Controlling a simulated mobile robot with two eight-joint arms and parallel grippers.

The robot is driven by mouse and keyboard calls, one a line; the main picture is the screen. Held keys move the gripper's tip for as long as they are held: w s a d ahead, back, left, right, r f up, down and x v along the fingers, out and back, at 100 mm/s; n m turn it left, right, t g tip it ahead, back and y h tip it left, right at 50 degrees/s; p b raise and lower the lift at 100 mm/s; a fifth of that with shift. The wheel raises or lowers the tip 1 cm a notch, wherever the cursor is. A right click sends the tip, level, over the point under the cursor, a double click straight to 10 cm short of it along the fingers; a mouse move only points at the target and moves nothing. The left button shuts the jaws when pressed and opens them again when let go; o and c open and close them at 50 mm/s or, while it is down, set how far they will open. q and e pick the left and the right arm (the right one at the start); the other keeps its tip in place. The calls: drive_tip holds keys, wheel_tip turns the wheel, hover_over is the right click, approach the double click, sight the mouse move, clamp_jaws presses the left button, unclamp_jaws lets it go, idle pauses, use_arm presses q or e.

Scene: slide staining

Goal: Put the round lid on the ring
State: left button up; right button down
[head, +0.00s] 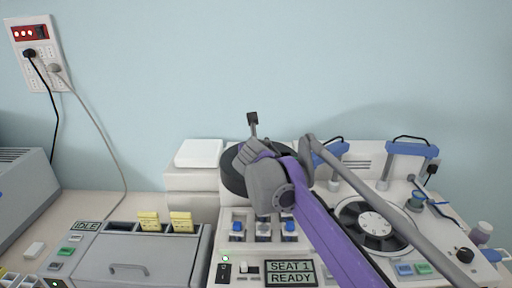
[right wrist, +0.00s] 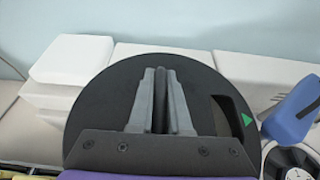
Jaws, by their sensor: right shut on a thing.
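The round lid is a black disc (head: 232,178), partly hidden behind my right gripper in the head view. In the right wrist view the lid (right wrist: 100,102) fills the middle, with a slot and a green triangle near its right side. My right gripper (right wrist: 160,85) is shut on the lid's upright grip at its middle. The black ring (head: 347,216) around a white round plate is on the machine top, right of the lid and apart from it. Part of the ring (right wrist: 276,158) shows low at the right in the wrist view. My left gripper is not in view.
Blue-topped posts (head: 411,149) stand behind the ring. White boxes (head: 198,153) are stacked left of the lid. A grey station (head: 140,258) with yellow tabs is at front left. A panel (head: 290,272) reads "SEAT 1 READY". Small jars (head: 481,232) stand at far right.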

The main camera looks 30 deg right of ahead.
drive_tip(key=c, duration=1.3)
unclamp_jaws()
drive_tip(key=shift+f, duration=0.2)
drive_tip(key=o, duration=0.4)
drive_tip(key=shift+r, duration=0.1)
drive_tip(key=shift+o, duration=0.2)
